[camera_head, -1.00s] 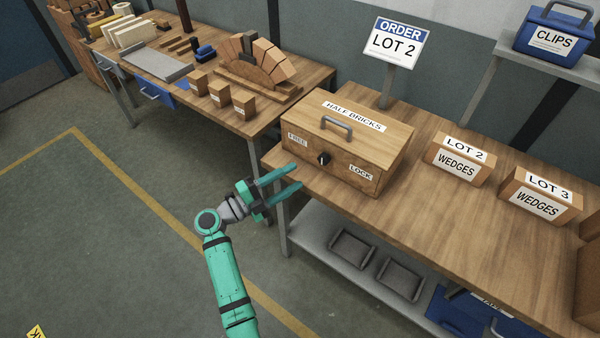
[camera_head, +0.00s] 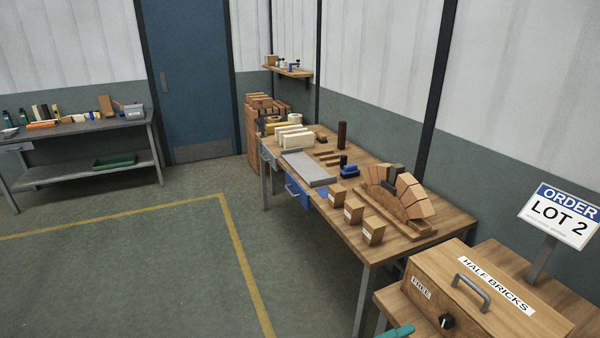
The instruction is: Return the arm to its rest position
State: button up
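My gripper shows only as a small teal finger piece (camera_head: 398,331) at the bottom edge of the head view, just left of the half bricks box (camera_head: 492,296). The rest of the gripper and my arm are out of the frame. Whether its fingers are apart cannot be seen. The half bricks box is closed, with a grey handle on top and a dark knob on its front beside the FREE label. It stands on the near right table (camera_head: 388,300).
A wooden table (camera_head: 448,222) holds a brick arch (camera_head: 398,192), several small blocks and a grey tray (camera_head: 308,168). An order sign (camera_head: 560,214) reads LOT 2. A grey bench (camera_head: 80,126) stands at the back left by a blue door (camera_head: 189,80). Open floor lies at left.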

jog(key=s+a+f+n+t+y, duration=0.3)
jog(key=s+a+n+t+y, duration=0.2)
jog(key=s+a+n+y, duration=0.6)
jog(key=s+a+f+n+t+y, duration=0.3)
jog(key=s+a+n+t+y, duration=0.3)
jog(key=s, duration=1.6)
jog(key=a+n+y, duration=0.5)
jog(key=a+n, duration=0.4)
jog(key=n, duration=0.3)
jog(key=shift+a+f+t, duration=0.2)
jog(key=shift+t, duration=0.1)
